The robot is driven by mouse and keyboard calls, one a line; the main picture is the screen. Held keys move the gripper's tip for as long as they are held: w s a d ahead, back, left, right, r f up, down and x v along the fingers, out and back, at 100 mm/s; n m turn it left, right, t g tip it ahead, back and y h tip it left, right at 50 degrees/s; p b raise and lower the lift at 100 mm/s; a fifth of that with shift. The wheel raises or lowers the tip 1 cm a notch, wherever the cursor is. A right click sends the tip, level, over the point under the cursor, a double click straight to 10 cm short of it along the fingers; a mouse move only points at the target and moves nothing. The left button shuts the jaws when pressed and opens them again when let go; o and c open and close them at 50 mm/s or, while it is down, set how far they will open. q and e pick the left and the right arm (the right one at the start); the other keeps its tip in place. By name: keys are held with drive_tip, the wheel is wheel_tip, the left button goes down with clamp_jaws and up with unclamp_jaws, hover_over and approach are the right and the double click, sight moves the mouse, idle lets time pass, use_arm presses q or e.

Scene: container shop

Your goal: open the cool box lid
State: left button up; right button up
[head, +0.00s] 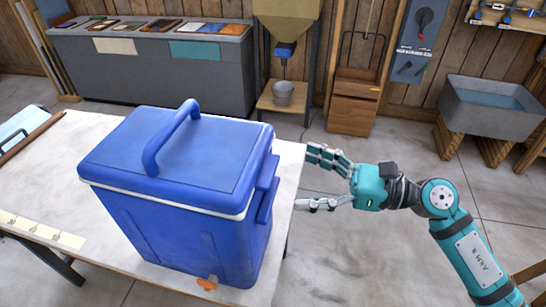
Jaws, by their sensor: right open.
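The blue cool box (188,230) stands upright on the pale table, with an orange tap low on its front. Its blue lid (130,150) lies shut on the body, above a white rim. A blue handle (172,138) arches over the lid. My right gripper (312,178) is open and empty, just right of the box near the table's right edge. Its fingers point left toward the box, with a gap between them and its side. My left gripper is not in view.
The pale table (70,140) has free room left of the box. A measuring strip (40,230) lies at its front left. A grey counter (150,75), a hopper over a bucket (283,93), a wooden drawer unit (352,100) and a water trough (490,105) line the back wall.

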sight(275, 171)
drive_tip(key=p+x, duration=0.2)
drive_tip(key=x, duration=0.3)
drive_tip(key=shift+w+a+r, duration=0.15)
drive_tip(key=shift+a, duration=0.25)
drive_tip(key=shift+w+a, duration=0.15)
drive_tip(key=shift+a, duration=0.3)
